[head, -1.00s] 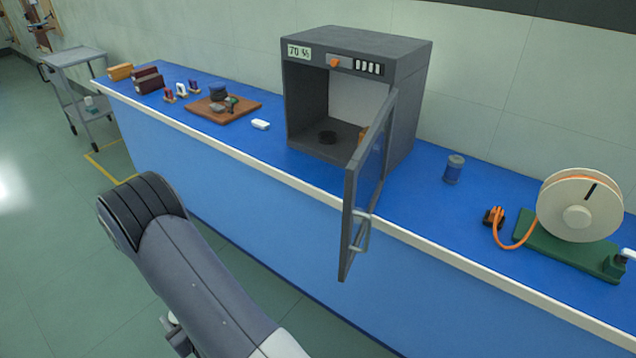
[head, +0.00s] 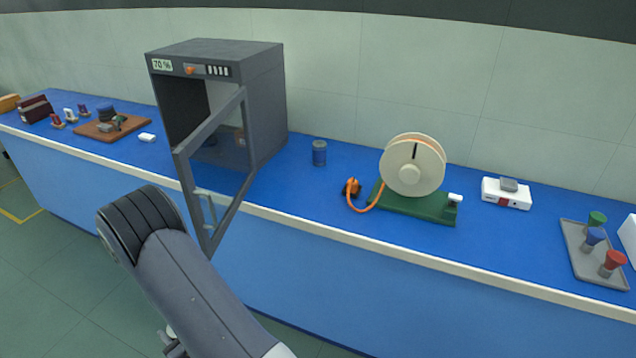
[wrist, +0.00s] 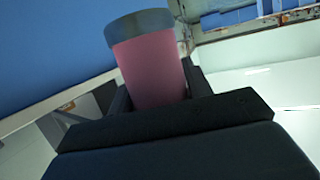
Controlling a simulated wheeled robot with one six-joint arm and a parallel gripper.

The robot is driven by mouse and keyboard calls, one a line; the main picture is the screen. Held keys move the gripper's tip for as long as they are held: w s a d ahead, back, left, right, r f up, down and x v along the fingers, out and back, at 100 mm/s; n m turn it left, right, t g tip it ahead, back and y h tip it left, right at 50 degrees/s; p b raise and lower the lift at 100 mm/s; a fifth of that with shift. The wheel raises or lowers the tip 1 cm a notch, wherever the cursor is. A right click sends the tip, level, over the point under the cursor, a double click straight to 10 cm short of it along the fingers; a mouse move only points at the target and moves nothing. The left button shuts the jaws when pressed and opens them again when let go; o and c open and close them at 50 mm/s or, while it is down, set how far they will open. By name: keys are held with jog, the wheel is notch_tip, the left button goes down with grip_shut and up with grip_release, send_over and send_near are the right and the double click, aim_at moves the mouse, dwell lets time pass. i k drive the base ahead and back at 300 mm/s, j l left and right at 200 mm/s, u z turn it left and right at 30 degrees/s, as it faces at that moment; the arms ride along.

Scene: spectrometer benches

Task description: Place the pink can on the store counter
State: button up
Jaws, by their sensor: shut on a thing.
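The pink can (wrist: 149,70) with a dark grey rim shows in the wrist view, held between the jaws of my gripper (wrist: 155,105). My gripper is shut on it. The can's lower part is hidden by the gripper body. In the head view my arm reaches up from the bottom, in front of the counter, and neither the gripper nor the pink can shows there. A long blue counter (head: 300,185) with a white front edge runs along the wall; I cannot tell from the frames whether it is the store counter.
A grey cabinet (head: 262,100) stands on the counter, its door (head: 215,175) open past the front edge.

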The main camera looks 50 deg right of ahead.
aim_at(314, 209)
jog(key=k+z, duration=0.1)
jog(key=z, duration=0.3)
jog(key=l+z, duration=0.1)
jog(key=z, duration=0.25)
jog(key=k+z, duration=0.1)
jog(key=z, duration=0.3)
jog(key=l+z, duration=0.15)
jog(key=z, duration=0.2)
